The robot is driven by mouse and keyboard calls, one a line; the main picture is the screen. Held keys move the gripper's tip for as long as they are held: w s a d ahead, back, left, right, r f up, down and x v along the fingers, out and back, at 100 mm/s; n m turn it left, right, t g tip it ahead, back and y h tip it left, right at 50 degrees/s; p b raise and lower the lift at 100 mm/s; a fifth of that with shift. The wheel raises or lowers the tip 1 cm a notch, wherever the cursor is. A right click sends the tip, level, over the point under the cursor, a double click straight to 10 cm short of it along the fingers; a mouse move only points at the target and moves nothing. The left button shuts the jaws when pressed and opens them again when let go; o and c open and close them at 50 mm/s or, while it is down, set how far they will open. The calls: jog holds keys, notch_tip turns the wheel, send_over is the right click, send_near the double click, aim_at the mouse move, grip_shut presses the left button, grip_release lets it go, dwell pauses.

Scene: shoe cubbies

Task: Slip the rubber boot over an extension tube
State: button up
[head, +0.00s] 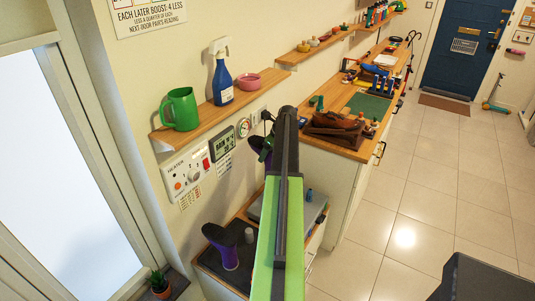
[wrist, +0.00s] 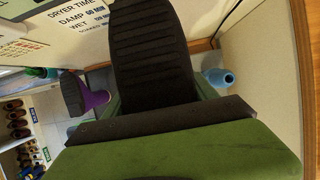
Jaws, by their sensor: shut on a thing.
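My gripper (head: 267,151) is shut on a boot (head: 257,158) with a black sole and a purple part, held above the low bench by the wall. In the wrist view the boot's ridged black sole (wrist: 155,50) fills the middle, between the green jaws of my gripper (wrist: 158,92). A second purple boot (head: 230,257) stands sole-up on a dark tray (head: 209,263) at the bench's left; it also shows in the wrist view (wrist: 95,98). A short grey cylinder (head: 249,235), possibly an extension tube, stands right of it. The held boot's opening is hidden.
A small blue object (head: 309,195) stands at the bench's right; a blue one also shows in the wrist view (wrist: 217,78). A wall shelf (head: 200,120) and a heater panel (head: 186,174) are close on the left.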

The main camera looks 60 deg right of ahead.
aim_at(267, 165)
jog(key=shift+f+b, duration=3.75)
jog(key=shift+f, duration=0.1)
jog(key=o, duration=1.8)
jog(key=shift+r, duration=0.1)
jog(key=p+v, duration=1.6)
jog(key=v, duration=0.1)
jog(key=shift+w, duration=0.15)
jog(key=shift+r, duration=0.35)
jog(key=shift+f, duration=0.1)
jog(key=shift+s+f, duration=0.1)
jog(key=shift+s, duration=0.2)
